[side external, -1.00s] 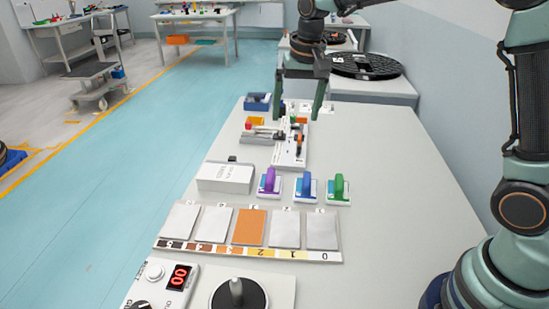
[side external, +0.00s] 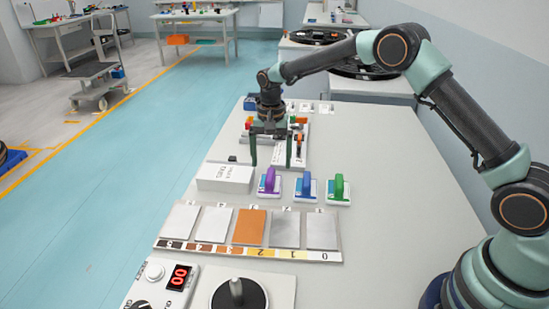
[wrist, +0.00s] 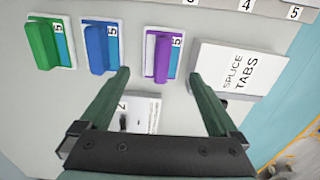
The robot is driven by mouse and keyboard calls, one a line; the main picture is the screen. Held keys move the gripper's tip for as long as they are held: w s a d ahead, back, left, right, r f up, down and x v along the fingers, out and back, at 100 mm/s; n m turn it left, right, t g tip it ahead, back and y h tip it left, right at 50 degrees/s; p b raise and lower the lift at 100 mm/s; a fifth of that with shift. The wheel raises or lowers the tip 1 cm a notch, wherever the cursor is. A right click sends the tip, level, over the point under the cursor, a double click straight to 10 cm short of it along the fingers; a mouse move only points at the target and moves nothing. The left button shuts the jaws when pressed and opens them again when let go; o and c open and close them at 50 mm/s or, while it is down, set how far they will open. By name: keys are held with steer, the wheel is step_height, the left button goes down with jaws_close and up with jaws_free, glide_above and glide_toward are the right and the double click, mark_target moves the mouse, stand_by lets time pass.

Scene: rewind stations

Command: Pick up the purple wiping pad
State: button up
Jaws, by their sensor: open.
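The purple wiping pad (side external: 269,182) stands on the table at the left end of a row of three pads, beside the white box. In the wrist view the purple pad (wrist: 162,56) lies ahead of my gripper, between the lines of its two fingers. My gripper (side external: 271,163) is open and empty, behind the purple pad in the side view and apart from it. In the wrist view the open fingers of my gripper (wrist: 158,76) reach toward the pad row.
A blue pad (side external: 306,188) and a green pad (side external: 338,188) stand right of the purple one. The white splice tabs box (side external: 225,178) is close on its left. A panel with several plates (side external: 292,254) lies in front. The table's right side is clear.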

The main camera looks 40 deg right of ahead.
mark_target(270, 174)
steer(key=shift+a+f, duration=0.15)
steer(key=shift+f, duration=1.4)
steer(key=shift+a+f, duration=0.1)
steer(key=shift+f, duration=1.4)
steer(key=c, duration=1.1)
steer(key=shift+c, duration=0.2)
steer(key=shift+r, duration=0.15)
step_height(270, 174, up, 20)
